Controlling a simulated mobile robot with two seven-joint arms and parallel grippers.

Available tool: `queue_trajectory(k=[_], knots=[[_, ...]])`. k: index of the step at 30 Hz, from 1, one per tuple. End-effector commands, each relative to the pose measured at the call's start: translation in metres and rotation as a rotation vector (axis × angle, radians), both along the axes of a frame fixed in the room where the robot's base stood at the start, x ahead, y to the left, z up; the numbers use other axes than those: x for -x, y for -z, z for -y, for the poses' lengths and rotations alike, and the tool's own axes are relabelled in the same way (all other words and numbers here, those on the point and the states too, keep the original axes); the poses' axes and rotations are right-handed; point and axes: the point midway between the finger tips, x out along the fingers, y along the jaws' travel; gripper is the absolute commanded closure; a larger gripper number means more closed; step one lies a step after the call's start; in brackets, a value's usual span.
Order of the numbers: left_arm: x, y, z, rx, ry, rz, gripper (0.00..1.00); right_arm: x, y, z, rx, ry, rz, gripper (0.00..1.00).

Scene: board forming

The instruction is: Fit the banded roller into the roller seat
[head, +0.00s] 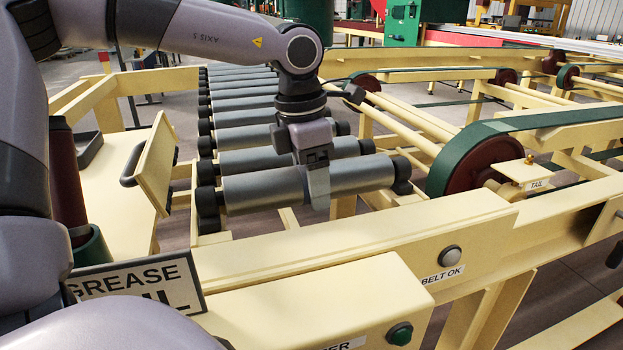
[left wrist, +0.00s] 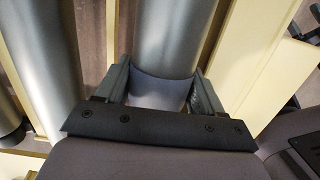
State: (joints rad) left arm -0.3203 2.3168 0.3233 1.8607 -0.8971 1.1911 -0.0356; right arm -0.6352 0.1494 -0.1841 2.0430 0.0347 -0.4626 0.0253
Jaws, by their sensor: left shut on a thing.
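My left gripper (head: 318,185) is shut around the middle of the nearest grey roller (head: 262,188) in the row, one finger showing on its near side. In the left wrist view the roller (left wrist: 172,40) lies between the two fingers (left wrist: 160,90). The roller spans the near end of the roller frame, with a dark holder (head: 208,202) at its left end and another (head: 401,171) at its right. I cannot tell whether its ends rest fully in these holders. No distinct band shows on it; the gripper covers its middle. My right gripper is not in view.
Several similar rollers (head: 248,137) lie behind it. A cream beam (head: 370,235) runs in front. A green belt on a dark red pulley (head: 482,165) stands at right. A tilted cream panel (head: 155,163) and a grease sign (head: 140,285) are at left.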

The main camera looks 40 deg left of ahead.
Motion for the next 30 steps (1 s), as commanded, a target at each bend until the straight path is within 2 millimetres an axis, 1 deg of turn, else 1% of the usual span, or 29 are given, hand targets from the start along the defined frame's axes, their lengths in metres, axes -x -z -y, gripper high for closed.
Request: queue_trajectory(k=[19,20,21,22,30], knots=[[-0.001,0.012,0.000,0.000,0.001,0.007,1.00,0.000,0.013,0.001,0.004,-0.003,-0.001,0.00],[-0.001,0.011,0.000,0.000,0.001,0.007,0.23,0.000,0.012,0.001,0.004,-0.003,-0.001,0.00],[-0.001,0.011,0.000,0.000,0.001,0.006,0.10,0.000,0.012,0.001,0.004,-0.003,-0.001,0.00],[-0.001,0.011,0.000,0.000,0.001,0.006,0.03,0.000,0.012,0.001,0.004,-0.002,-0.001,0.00],[0.001,0.015,0.000,-0.001,0.000,-0.005,0.03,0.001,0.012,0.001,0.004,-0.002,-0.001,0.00]])
